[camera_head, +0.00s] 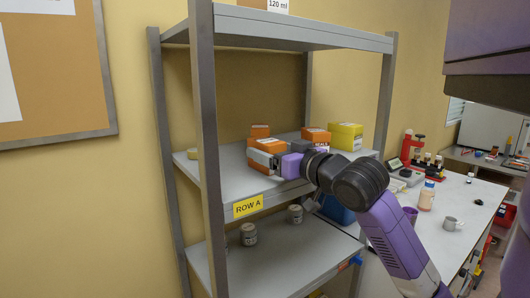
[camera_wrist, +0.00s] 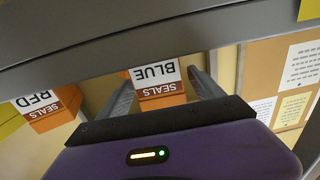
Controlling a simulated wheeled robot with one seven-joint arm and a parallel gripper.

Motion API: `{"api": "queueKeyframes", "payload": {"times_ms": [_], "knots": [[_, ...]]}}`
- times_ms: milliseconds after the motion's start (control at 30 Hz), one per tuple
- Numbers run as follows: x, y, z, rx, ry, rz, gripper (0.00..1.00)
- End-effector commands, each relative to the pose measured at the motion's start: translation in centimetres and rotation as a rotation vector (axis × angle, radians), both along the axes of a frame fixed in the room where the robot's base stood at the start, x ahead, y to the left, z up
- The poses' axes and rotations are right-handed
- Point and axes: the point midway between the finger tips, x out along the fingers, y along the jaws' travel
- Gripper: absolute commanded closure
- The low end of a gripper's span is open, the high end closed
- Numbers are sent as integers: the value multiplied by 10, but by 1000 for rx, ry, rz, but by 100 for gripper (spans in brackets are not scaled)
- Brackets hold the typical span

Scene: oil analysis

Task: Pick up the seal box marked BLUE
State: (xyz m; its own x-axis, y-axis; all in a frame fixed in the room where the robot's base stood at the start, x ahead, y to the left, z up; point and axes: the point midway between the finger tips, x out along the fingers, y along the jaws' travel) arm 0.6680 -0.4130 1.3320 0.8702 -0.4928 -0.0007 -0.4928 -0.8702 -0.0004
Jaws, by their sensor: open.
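In the wrist view, which is upside down, the orange and white seal box marked BLUE (camera_wrist: 157,88) shows between my two grey fingers. My gripper (camera_wrist: 158,78) is open, with one finger on each side of the box, and I cannot tell whether either touches it. In the head view, my gripper (camera_head: 262,158) reaches in over the shelf in front of an orange box (camera_head: 269,145). Its label cannot be read there, and the gripper partly hides it. A box marked RED (camera_wrist: 52,108) is to the left in the wrist view.
The boxes stand on the shelf marked ROW A (camera_head: 247,206). A yellow box (camera_head: 346,136) and an orange box (camera_head: 316,135) stand to the right. A metal post (camera_head: 209,150) is left of my gripper. Jars (camera_head: 248,234) stand on the shelf below.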

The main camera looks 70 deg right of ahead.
Motion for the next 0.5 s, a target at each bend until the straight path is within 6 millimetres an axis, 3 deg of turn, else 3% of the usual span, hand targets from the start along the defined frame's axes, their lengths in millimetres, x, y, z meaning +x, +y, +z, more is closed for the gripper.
{"api": "queueKeyframes", "payload": {"times_ms": [300,500], "knots": [[38,-19,6,-1,2,1,24],[42,-22,3,0,0,0,24]]}}
